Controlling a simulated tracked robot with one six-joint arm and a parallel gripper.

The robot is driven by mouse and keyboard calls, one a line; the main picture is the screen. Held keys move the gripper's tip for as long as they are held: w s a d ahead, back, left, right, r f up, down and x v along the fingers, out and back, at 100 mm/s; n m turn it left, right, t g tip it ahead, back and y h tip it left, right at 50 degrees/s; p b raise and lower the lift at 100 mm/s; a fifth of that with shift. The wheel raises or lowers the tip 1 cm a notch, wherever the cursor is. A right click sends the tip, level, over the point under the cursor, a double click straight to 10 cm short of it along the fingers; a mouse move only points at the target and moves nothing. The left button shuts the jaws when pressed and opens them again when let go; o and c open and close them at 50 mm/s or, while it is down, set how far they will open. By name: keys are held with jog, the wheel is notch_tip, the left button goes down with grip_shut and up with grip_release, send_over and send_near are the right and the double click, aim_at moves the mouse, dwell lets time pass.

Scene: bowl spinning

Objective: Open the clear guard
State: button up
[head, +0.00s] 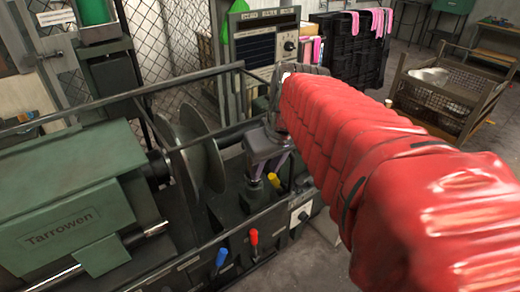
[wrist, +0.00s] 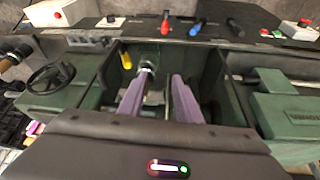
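My gripper (head: 266,172) reaches over the right part of the green spinning lathe in the head view, past my red-sleeved arm. In the wrist view its two purple fingers (wrist: 160,90) stand apart, with a metal spindle-like part beyond them and no clear grasp on anything. A dark bar (head: 150,90) runs above the lathe and looks like part of the guard frame. The guard's clear panel is hard to make out, and I cannot tell its position. A round metal disc (head: 200,150) stands on the lathe.
A yellow-tipped lever (head: 274,180) is close to my gripper. Red (head: 254,237) and blue (head: 221,257) levers line the lathe's front. A control panel (head: 262,50) and black crate (head: 355,50) stand behind; a wire-sided bin (head: 440,100) stands at right.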

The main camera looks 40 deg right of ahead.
jog(key=m, duration=0.1)
send_near(294, 166)
jog(key=shift+v, duration=0.8)
jog(key=shift+a, duration=0.1)
jog(key=x, duration=1.4)
jog(key=shift+c, duration=0.7)
grip_shut()
jog(key=shift+r, duration=0.1)
